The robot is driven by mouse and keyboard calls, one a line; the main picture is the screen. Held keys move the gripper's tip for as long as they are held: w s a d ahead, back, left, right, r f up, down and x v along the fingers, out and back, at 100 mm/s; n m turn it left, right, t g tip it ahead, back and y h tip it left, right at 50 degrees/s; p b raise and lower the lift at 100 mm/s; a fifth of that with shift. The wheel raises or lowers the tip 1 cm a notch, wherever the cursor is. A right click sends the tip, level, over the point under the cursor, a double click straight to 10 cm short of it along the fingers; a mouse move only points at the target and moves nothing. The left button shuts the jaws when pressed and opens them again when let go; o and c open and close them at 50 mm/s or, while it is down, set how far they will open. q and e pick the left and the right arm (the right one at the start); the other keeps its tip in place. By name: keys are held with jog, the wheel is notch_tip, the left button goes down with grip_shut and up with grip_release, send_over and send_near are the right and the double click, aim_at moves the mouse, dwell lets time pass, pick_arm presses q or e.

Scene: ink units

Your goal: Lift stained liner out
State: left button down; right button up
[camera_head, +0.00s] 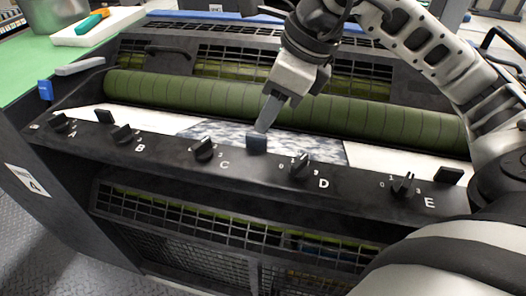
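A grey-and-white mottled liner section (315,148) lies in the long trough between the green roller and the black front panel. Plain white sections lie on both sides of it. A dark tab (257,144) stands at the front edge of the mottled section. My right gripper (264,128) comes down from above, its fingers just above or behind this tab. I cannot tell whether they touch it. The fingers overlap from this angle, so their opening is hidden. My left gripper is not in view.
The green ribbed roller (200,98) runs along the trough behind the liner. Knobs marked A to E, such as the one at C (204,149), stick up from the front panel (180,160). A pale tray (97,27) with an orange-and-green tool lies on the green surface (50,55) at upper left.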

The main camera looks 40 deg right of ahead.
aim_at(256, 135)
jog(key=x, duration=0.4)
jog(key=shift+w+d+f, duration=0.15)
jog(key=shift+f, duration=0.25)
grip_shut()
jog(key=shift+r, duration=0.1)
